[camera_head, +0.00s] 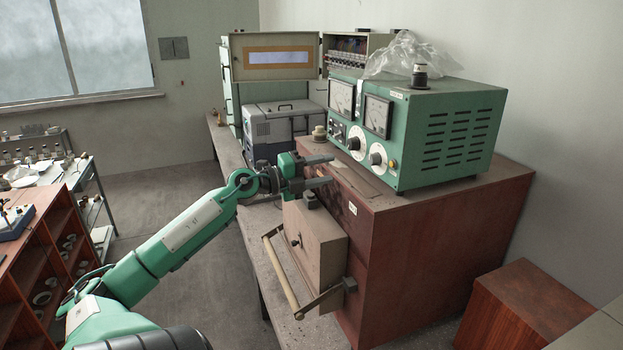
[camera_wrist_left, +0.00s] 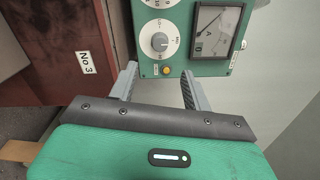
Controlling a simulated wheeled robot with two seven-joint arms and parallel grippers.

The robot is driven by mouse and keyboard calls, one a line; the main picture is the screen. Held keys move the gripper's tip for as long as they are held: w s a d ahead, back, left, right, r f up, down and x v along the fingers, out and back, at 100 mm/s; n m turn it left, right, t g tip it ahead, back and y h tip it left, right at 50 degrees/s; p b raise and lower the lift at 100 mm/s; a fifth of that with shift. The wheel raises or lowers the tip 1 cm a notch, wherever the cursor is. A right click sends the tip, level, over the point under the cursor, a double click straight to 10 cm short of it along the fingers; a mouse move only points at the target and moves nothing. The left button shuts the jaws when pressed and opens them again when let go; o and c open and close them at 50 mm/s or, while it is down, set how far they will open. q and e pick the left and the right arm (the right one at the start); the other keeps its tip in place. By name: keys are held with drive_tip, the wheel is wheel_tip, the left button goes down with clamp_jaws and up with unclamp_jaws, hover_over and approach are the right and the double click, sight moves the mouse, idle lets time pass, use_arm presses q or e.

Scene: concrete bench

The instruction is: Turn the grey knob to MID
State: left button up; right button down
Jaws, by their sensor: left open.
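The grey knob (camera_head: 376,158) sits on a white dial on the front of a green metal instrument (camera_head: 440,140), at its lower right. In the left wrist view the grey knob (camera_wrist_left: 159,41) shows on its round dial with small printed markings, too small for me to read surely; its exact setting is unclear. My left gripper (camera_head: 331,170) is open and empty, in front of the panel and left of the knob. In the left wrist view its two fingers (camera_wrist_left: 159,84) point toward the panel, apart from the knob. My right gripper is not in view.
A yellow button (camera_wrist_left: 166,70) is close by the knob. A second dial (camera_head: 354,143) and two meters (camera_head: 378,115) share the panel. The instrument stands on a reddish-brown cabinet (camera_head: 430,240).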

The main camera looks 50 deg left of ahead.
use_arm(q)
drive_tip(key=shift+b+v, duration=0.35)
drive_tip(key=shift+v, duration=1)
